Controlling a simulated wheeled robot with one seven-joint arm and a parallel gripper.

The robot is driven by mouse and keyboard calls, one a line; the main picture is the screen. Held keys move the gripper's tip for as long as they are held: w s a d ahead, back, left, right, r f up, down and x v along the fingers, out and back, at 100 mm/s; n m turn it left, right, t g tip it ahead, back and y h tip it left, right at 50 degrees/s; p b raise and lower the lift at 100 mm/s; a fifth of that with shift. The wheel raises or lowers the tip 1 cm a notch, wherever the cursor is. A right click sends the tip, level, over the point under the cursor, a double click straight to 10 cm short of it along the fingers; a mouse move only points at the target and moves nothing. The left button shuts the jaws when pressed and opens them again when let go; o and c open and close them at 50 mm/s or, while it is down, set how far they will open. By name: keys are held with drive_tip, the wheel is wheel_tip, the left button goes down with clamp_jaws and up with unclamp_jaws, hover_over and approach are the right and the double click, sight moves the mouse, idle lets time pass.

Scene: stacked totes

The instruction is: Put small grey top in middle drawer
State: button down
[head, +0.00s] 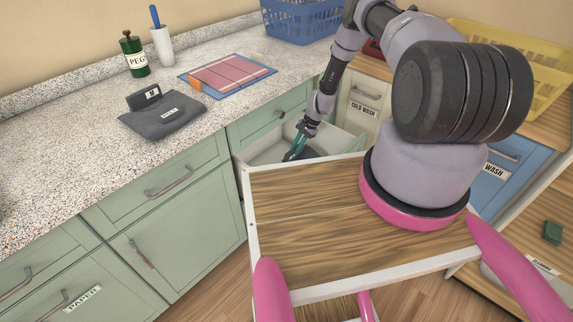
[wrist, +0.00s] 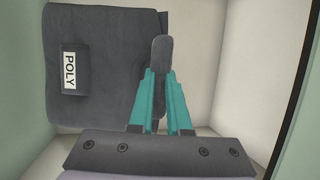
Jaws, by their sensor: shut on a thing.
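An open drawer (head: 250,157) with pale inner walls stands out from the green cabinet in the head view. My gripper (head: 294,152) reaches down into it. In the wrist view a dark grey folded top (wrist: 105,35) with a block tagged POLY (wrist: 68,70) lies inside the drawer's pale walls (wrist: 215,70). My gripper (wrist: 160,70) has its teal fingers close together, shut on the right edge of this top. The fingers hide the exact grip. Another dark grey folded top (head: 165,117) with a small tagged block (head: 145,97) lies on the counter.
The speckled counter holds a green PEG bottle (head: 134,55), a white cup (head: 163,46) with a blue-handled tool, a pink board (head: 228,75) and a blue basket (head: 300,20). A yellow basket (head: 545,75) is at the right. Green drawers beside the open one are closed.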

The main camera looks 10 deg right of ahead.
sight(287, 159)
wheel_tip(287, 159, down, 6)
drive_tip(key=shift+r, duration=0.1)
drive_tip(key=a, duration=0.4)
drive_tip(key=shift+s, duration=0.15)
drive_tip(key=shift+f, duration=0.65)
drive_tip(key=c, duration=0.9)
unclamp_jaws()
drive_tip(key=v, duration=1.2)
